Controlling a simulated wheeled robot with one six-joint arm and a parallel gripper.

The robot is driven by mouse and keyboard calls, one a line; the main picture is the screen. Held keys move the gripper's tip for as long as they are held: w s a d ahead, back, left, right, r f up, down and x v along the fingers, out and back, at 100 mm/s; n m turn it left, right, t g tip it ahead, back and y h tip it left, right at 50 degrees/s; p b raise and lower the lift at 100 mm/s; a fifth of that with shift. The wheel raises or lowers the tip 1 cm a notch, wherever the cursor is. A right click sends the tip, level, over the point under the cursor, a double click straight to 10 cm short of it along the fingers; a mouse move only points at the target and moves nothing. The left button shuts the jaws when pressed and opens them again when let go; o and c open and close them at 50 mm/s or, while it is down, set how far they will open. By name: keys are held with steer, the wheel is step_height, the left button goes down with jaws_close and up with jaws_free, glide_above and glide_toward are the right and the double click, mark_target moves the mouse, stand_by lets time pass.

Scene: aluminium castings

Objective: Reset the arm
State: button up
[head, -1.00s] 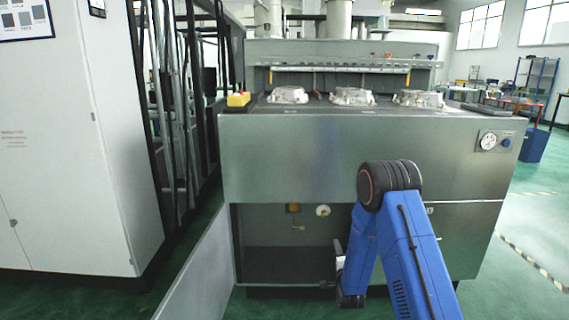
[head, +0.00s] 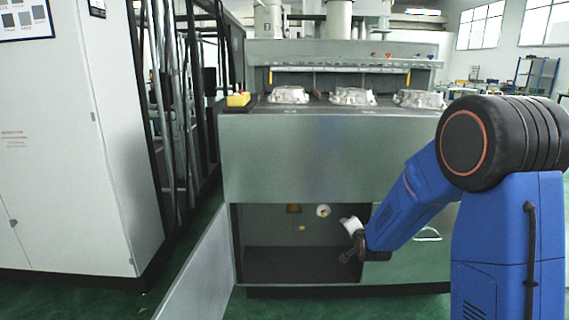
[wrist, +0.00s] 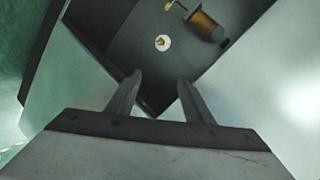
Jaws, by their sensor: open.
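My gripper (wrist: 158,80) shows in the wrist view with its two dark fingers apart and nothing between them. It points toward the open lower compartment of the grey metal machine. In the head view my gripper (head: 347,256) is small and dark, in front of the right part of that compartment (head: 285,262). My blue arm reaches in from the right and hides the machine's right side. Several aluminium castings (head: 289,95) sit in a row on the machine's top.
The grey machine (head: 320,150) fills the middle. Its open door (head: 200,270) swings out at the lower left. Inside the compartment are a round white fitting (wrist: 162,43) and a brass cylinder (wrist: 207,27). A white cabinet (head: 65,150) stands at the left.

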steer(key=s+d+r+n+g, duration=0.1)
steer(key=s+r+n, duration=0.1)
steer(key=s+r, duration=0.35)
steer(key=s+d+r+n+g, duration=0.1)
steer(key=s+r+n+g, duration=0.1)
steer(key=s, duration=0.7)
steer(key=s+r+n+g, duration=0.1)
steer(key=s+r+n, duration=0.15)
steer(key=s, duration=0.45)
steer(key=s+d+r+n+g, duration=0.1)
steer(key=s+n+g, duration=0.1)
steer(key=s, duration=1.2)
steer(key=s+d+n+g, duration=0.1)
steer(key=s+n+g, duration=0.1)
steer(key=s, duration=1.3)
steer(key=shift+d+r+n, duration=0.3)
steer(key=shift+r+n, duration=0.1)
steer(key=shift+n, duration=0.05)
